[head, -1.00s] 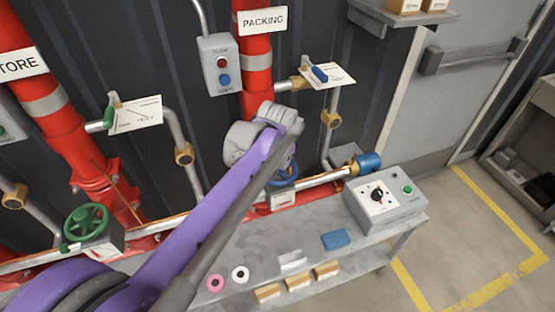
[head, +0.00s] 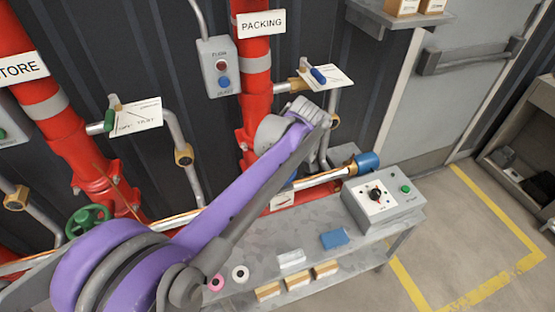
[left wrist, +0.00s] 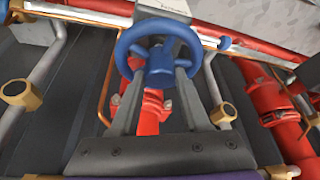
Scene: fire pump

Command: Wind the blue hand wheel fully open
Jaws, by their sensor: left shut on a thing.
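The blue hand wheel (left wrist: 157,26) shows whole in the left wrist view, with a round rim and a thick hub. My left gripper (left wrist: 158,72) has one finger on each side of the hub, inside or against the lower rim, and is shut on the wheel. In the head view my purple left arm covers nearly all of the wheel; only a small blue bit (head: 291,179) shows below the wrist. The fingertips are hidden there. My right gripper is in neither view.
A green hand wheel (head: 87,219) stands at the left. The grey control box (head: 383,199) sits at the bench's right end, by a blue-capped pipe end (head: 367,161). Red pipes (head: 255,95) rise behind. A blue block (head: 334,239) lies on the bench (head: 255,245). Floor is clear at right.

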